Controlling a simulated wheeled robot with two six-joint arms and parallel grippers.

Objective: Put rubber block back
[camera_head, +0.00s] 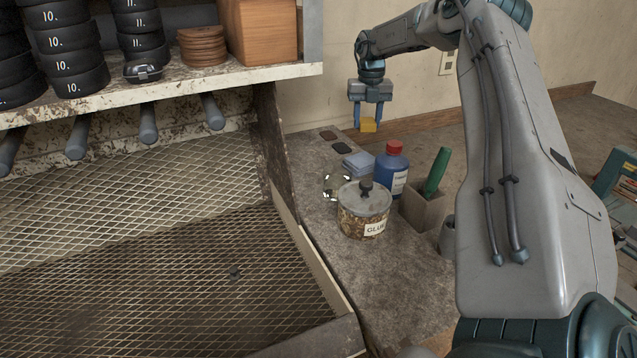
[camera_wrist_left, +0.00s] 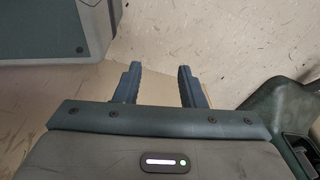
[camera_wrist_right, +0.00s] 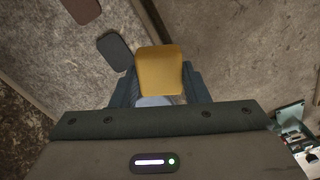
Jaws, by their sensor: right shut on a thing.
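A yellow-orange block (camera_head: 368,125), which I take as the rubber block, hangs from my right gripper (camera_head: 370,102). The gripper points down, above the far end of the grey worktop (camera_head: 400,300). In the right wrist view the block (camera_wrist_right: 161,68) sits between the two fingers, which are shut on it, and a pale blue-grey thing (camera_wrist_right: 155,101) shows just below it. My left gripper (camera_wrist_left: 158,82) appears only in the left wrist view. Its fingers are apart with nothing between them, over a pale floor.
The worktop holds a glue tin (camera_head: 362,222), a red-capped blue bottle (camera_head: 390,170), a blue-grey stack (camera_head: 358,163), dark flat pads (camera_head: 341,148) and a green-handled tool (camera_head: 437,172) in a holder. A shelf (camera_head: 230,82) with black rolls and a mesh rack (camera_head: 150,240) stand left.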

